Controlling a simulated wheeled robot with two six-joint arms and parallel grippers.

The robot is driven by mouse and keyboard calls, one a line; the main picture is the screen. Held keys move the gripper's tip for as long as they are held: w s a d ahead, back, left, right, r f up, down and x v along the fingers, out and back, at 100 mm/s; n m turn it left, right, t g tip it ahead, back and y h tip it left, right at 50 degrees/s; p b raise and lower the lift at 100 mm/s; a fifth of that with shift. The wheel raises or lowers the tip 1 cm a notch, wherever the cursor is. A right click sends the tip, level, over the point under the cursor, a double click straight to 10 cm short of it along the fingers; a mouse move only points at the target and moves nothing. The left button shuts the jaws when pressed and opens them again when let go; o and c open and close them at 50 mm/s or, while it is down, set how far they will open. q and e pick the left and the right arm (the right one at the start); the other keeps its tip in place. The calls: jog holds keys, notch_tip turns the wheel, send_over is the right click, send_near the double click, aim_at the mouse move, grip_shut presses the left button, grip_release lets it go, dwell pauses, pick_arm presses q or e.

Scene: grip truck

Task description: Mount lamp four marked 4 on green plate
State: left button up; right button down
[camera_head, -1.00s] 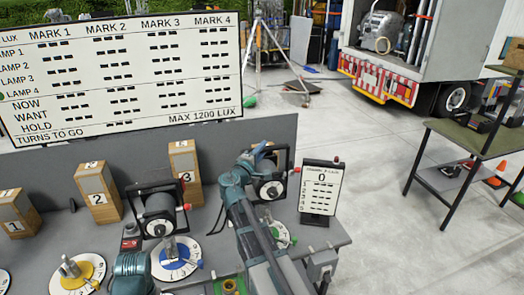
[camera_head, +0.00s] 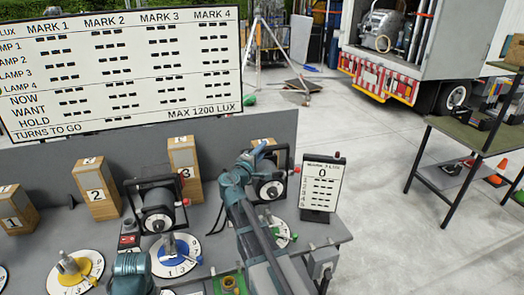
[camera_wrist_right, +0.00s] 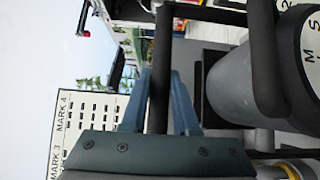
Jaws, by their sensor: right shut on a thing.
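My right gripper (camera_head: 262,150) is shut on the dark handle of a lamp (camera_head: 270,188) with a white dial and a red knob, at the back right of the bench. In the right wrist view the blue fingers (camera_wrist_right: 163,90) close around the bar, and the lamp's grey body (camera_wrist_right: 240,85) fills the right side. The green plate (camera_head: 280,229), with a white numbered ring, lies below the lamp, partly behind my right arm. I cannot tell whether the lamp touches it. The lamp's number is not readable. My left gripper's fingers do not show.
Another lamp (camera_head: 158,213) stands behind the blue plate (camera_head: 172,262); a yellow plate (camera_head: 80,270) is further left. Numbered wooden blocks (camera_head: 96,187) line the rear panel (camera_head: 60,160). A small display (camera_head: 321,188) stands right of the held lamp. A large scoreboard (camera_head: 120,75) rises behind.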

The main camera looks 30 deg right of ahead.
aim_at(262, 168)
jog(key=shift+f+b, duration=0.8)
jog(key=shift+f, duration=0.05)
dwell(0.6)
jog(key=shift+f+b, duration=1.4)
jog(key=shift+f, duration=0.1)
jog(key=c, duration=0.6)
grip_release()
jog(key=shift+s, duration=0.1)
jog(key=v, duration=1.4)
jog(key=shift+d, duration=0.1)
